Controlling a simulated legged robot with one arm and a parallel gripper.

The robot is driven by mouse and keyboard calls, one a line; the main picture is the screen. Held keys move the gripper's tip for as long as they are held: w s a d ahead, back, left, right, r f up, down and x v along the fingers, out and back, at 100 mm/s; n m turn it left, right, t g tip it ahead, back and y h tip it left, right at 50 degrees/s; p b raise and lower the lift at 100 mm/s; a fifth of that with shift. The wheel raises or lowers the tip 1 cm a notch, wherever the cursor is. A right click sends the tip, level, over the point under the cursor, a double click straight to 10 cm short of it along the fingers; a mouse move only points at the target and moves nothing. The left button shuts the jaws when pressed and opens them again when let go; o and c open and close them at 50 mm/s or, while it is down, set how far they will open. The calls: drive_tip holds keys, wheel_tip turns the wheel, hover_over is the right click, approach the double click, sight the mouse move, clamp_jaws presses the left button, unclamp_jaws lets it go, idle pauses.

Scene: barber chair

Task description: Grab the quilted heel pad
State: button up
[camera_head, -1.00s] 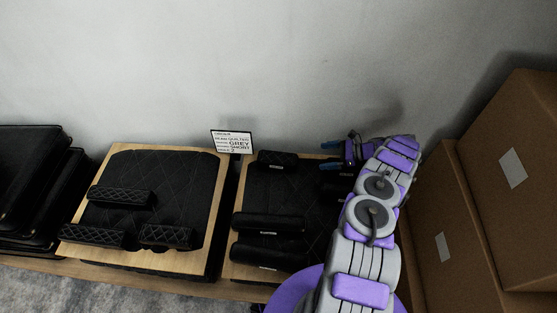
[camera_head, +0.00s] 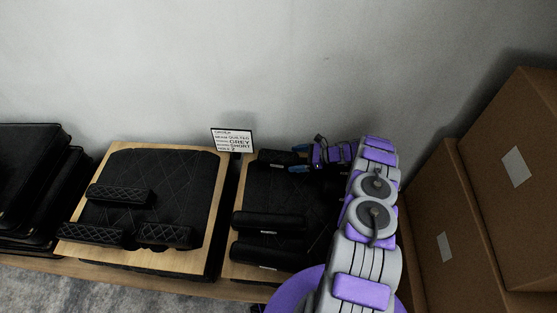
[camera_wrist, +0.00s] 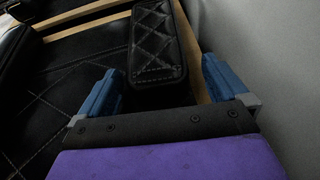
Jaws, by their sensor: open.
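A small black quilted pad (camera_wrist: 155,45), which looks like the heel pad, is in the wrist view with pale stitching in diamonds. It lies between the two blue fingers of my gripper (camera_wrist: 161,66) in the picture. The fingers are open, with a gap visible on each side of the pad. In the head view the small pad (camera_head: 275,158) lies at the back of the right wooden board. My gripper (camera_head: 299,159) is at its right end, pointing left. I cannot tell how far the fingertips reach around the pad.
Two black rolls (camera_head: 268,222) lie at the front of the right board (camera_head: 229,267). The left board (camera_head: 205,250) holds a quilted panel and several small pads. A sign (camera_head: 232,140) stands behind. Cardboard boxes (camera_head: 455,220) stand close on the right, the grey wall behind.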

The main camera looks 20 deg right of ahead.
sight(288, 160)
drive_tip(key=x, duration=0.4)
drive_tip(key=shift+s+a, duration=0.1)
drive_tip(key=c, duration=1.1)
drive_tip(key=shift+r, duration=0.1)
drive_tip(key=shift+c, duration=0.2)
